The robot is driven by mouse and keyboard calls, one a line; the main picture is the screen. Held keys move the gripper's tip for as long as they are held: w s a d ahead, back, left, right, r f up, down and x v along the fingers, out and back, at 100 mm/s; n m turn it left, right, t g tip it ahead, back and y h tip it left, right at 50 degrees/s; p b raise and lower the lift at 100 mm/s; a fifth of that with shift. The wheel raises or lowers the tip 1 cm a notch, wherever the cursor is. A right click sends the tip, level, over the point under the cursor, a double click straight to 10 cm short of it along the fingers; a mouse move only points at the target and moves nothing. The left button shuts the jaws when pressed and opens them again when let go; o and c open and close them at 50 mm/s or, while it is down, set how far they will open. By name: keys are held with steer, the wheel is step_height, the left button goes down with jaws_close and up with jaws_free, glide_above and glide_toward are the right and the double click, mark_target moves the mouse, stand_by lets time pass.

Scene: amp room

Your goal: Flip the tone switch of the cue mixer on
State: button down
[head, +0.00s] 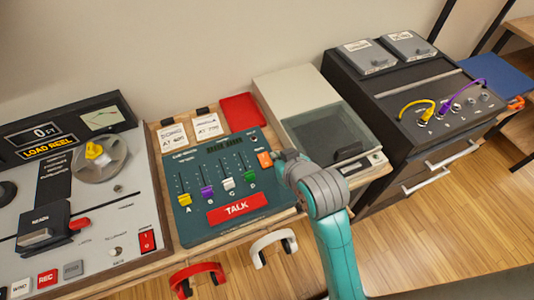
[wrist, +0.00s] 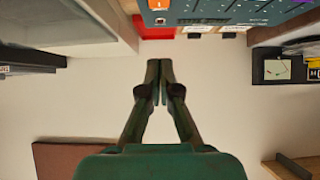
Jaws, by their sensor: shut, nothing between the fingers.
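The cue mixer (head: 240,201) is a dark teal panel with yellow, purple, white and green sliders, a red TALK bar (head: 237,208) and an orange square control (head: 264,159) near its right edge. I cannot tell which small control is the tone switch, or its position. In the head view my gripper (head: 281,157) is at the mixer's upper right edge, partly hidden by my wrist. In the wrist view my gripper (wrist: 159,66) is shut and empty. There the mixer (wrist: 215,14) and its orange control (wrist: 166,5) show upside down along the top edge, beyond the fingertips.
A tape machine (head: 130,205) stands left of the mixer. A turntable (head: 325,135) with a clear lid is close on the right, then a black patch unit (head: 420,100) with yellow and purple cables. Cards and a red pad (head: 241,112) lie behind the mixer. Headphones (head: 273,243) hang in front.

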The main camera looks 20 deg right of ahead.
glide_above(264, 158)
steer(key=s, duration=0.1)
step_height(264, 158, down, 6)
steer(key=shift+f, duration=0.25)
step_height(264, 158, down, 2)
steer(key=shift+f, duration=0.2)
steer(key=shift+w+f, duration=0.1)
steer(key=shift+f, duration=0.5)
steer(key=shift+f, duration=0.25)
steer(key=shift+s+f, duration=0.15)
steer(key=shift+s, duration=0.65)
